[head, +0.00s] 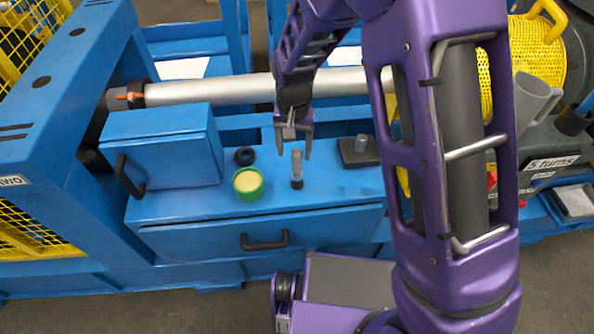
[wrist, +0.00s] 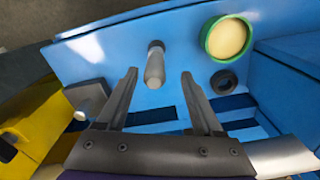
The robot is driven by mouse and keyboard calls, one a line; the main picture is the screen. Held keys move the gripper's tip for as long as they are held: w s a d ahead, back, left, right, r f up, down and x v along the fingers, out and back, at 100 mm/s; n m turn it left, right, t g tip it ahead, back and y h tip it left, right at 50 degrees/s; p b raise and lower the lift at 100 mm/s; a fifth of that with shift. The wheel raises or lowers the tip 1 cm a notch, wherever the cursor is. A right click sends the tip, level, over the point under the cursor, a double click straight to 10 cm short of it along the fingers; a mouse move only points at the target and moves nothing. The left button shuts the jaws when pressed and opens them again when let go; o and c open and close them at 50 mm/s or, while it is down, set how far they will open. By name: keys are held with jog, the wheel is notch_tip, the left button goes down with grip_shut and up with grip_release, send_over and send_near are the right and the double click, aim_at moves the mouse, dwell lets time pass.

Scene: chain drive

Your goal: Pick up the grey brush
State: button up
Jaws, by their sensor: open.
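The grey brush (head: 297,165) stands upright on the blue bench top, with a light grey handle and a dark lower end. In the wrist view the brush (wrist: 155,66) shows between and just beyond my fingertips, nearer the left finger. My gripper (head: 293,148) points down over the bench, close above the top of the brush. In the wrist view my gripper (wrist: 160,75) is open and nothing is held; I cannot tell whether the handle's tip is between the fingers.
A green tin with pale yellow contents (head: 248,184) and a black ring (head: 244,156) stand left of the brush. A dark block with a grey knob (head: 358,151) is to its right. A blue box (head: 165,145) and a long silver roller (head: 230,88) border the bench top (head: 330,195).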

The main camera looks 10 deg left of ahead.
aim_at(297, 162)
jog(key=f, duration=0.5)
jog(key=shift+d+b, duration=0.35)
grip_shut()
